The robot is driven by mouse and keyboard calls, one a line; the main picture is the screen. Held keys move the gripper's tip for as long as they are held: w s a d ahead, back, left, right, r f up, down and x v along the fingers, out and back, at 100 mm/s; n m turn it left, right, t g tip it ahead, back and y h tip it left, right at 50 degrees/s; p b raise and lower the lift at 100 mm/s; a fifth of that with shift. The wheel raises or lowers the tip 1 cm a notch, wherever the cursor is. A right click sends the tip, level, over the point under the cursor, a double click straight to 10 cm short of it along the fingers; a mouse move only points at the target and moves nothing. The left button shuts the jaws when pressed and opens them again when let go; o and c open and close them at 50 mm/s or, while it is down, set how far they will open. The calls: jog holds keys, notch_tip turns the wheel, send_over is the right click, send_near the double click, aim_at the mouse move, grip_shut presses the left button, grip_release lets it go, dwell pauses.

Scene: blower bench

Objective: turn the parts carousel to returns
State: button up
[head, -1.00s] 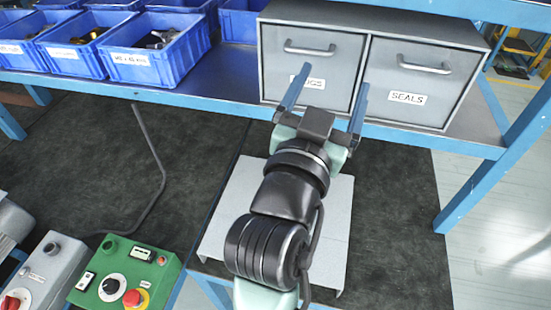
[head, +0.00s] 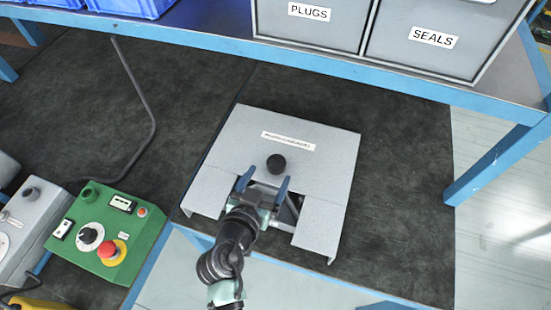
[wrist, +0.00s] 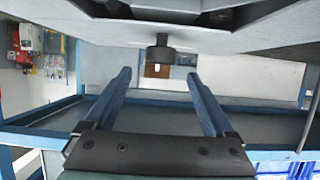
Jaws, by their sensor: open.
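The grey box-like housing (head: 232,135), which I take to be the parts carousel, sits on the dark bench mat. In the wrist view the knob (wrist: 158,54) shows ahead, between the fingers (wrist: 157,100). I cannot read which compartment faces the opening.
A blue shelf (head: 300,58) crosses behind, with drawers marked PLUGS (head: 308,12) and SEALS (head: 433,38) and blue bins (head: 132,6). A green control box (head: 110,235) with a red button stands left. The mat right of the housing is clear.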

aim_at(275, 164)
jog(key=shift+x, duration=3.6)
grip_shut()
